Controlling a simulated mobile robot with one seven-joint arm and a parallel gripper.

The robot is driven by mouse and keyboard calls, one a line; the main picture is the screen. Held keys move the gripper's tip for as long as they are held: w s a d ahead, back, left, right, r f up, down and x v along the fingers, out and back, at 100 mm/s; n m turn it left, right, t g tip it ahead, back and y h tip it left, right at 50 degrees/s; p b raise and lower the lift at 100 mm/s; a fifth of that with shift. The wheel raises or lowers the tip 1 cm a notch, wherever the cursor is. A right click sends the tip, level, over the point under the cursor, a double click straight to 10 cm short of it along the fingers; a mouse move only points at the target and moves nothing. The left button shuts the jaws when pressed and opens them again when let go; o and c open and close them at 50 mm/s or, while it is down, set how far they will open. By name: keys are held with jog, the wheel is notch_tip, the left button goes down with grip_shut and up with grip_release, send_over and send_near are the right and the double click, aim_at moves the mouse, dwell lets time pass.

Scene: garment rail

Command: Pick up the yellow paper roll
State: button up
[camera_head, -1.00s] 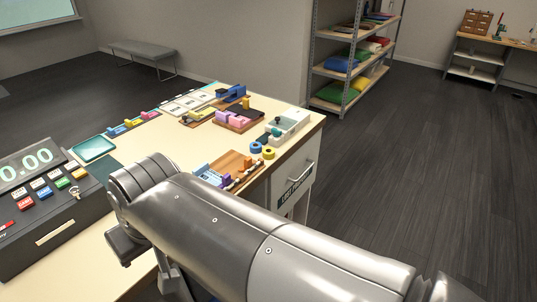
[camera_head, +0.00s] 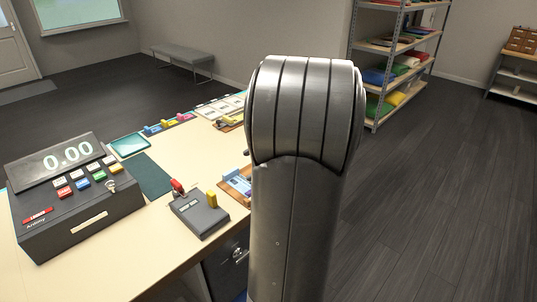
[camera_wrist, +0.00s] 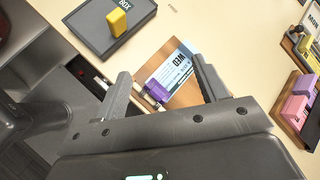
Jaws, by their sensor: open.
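I cannot make out the yellow paper roll in either current view; my arm covers much of the table's right part in the head view. My gripper (camera_wrist: 160,66) is open in the wrist view, with nothing held between its fingers. Beyond and between the fingers are a purple clip (camera_wrist: 154,90) and a blue-and-white card (camera_wrist: 176,68) on a wooden tray. A yellow upright block (camera_wrist: 117,21) stands on a dark flat device at upper left; it also shows in the head view (camera_head: 212,199). In the head view my gripper is hidden.
A cash register (camera_head: 60,215) stands on the table's left. Pink blocks (camera_wrist: 297,103) sit at the wrist view's right. A shelf rack (camera_head: 376,85) stands beyond the table; floor at right is clear.

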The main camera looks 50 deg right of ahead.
jog(key=s+d+f+m+t+h, duration=0.1)
jog(key=s+d+f+m+t, duration=0.2)
jog(key=d, duration=0.5)
jog(key=s+d+f+m+t+h, duration=0.1)
jog(key=s+d+f+m, duration=0.1)
jog(key=s+d+m, duration=0.35)
jog(key=s+d+f+m+t+h, duration=0.1)
jog(key=s+d+f+m, duration=0.15)
jog(key=d, duration=0.65)
jog(key=shift+h, duration=0.3)
jog(key=x, duration=0.3)
jog(key=d+x, duration=0.1)
jog(key=x, duration=0.7)
jog(key=shift+w+d, duration=0.1)
jog(key=shift+d, duration=0.05)
jog(key=shift+c, duration=0.2)
jog(key=c, duration=1)
jog(key=shift+r, duration=0.1)
jog(key=shift+c, duration=0.2)
